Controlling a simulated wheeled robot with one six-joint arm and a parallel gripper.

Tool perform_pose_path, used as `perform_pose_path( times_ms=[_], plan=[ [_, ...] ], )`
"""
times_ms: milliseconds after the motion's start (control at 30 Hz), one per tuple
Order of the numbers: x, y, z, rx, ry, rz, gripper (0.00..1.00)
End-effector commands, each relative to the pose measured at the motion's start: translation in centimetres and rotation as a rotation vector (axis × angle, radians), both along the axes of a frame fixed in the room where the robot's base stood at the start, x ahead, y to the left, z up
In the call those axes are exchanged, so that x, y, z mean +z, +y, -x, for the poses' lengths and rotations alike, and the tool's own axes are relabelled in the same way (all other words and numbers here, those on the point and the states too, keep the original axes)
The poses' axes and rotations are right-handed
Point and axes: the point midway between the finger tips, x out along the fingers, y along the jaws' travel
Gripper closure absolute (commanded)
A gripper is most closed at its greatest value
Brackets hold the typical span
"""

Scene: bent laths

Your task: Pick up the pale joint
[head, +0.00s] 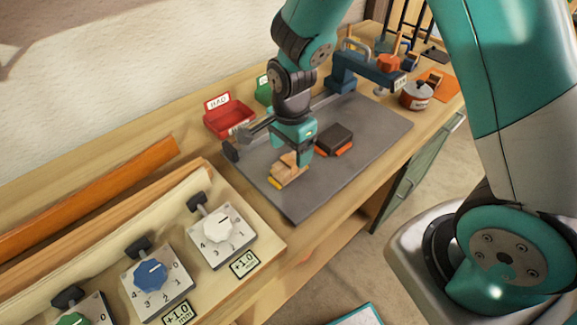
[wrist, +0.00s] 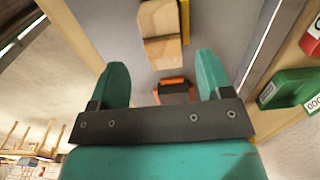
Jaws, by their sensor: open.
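The pale joint (head: 291,172) is a light wooden piece made of two stepped blocks, lying on the grey mat (head: 300,203). In the wrist view the pale joint (wrist: 160,35) lies ahead of the fingertips, roughly centred between them, with a dark seam across it. A yellow strip (wrist: 185,18) runs along one side of it. My gripper (wrist: 160,66) is open, with nothing between its green fingers. In the head view my gripper (head: 301,158) hangs right over the joint and hides part of it; the exact gap cannot be told.
A dark block with orange pads (head: 335,139) lies close by on the right. A red bin (head: 228,118) and a green bin (head: 264,92) stand behind. A blue clamp-like device (head: 368,68) and a pot (head: 416,95) are farther right. Dial boxes (head: 220,237) stand front left. The mat's front is clear.

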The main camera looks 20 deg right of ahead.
Motion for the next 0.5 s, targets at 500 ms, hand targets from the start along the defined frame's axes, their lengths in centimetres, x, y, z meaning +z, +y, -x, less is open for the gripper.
perform_pose_path(
  times_ms=[500],
  plan=[
    [-3.8, 0.2, -0.3, 0.000, 0.000, 0.000, 0.28]
  ],
)
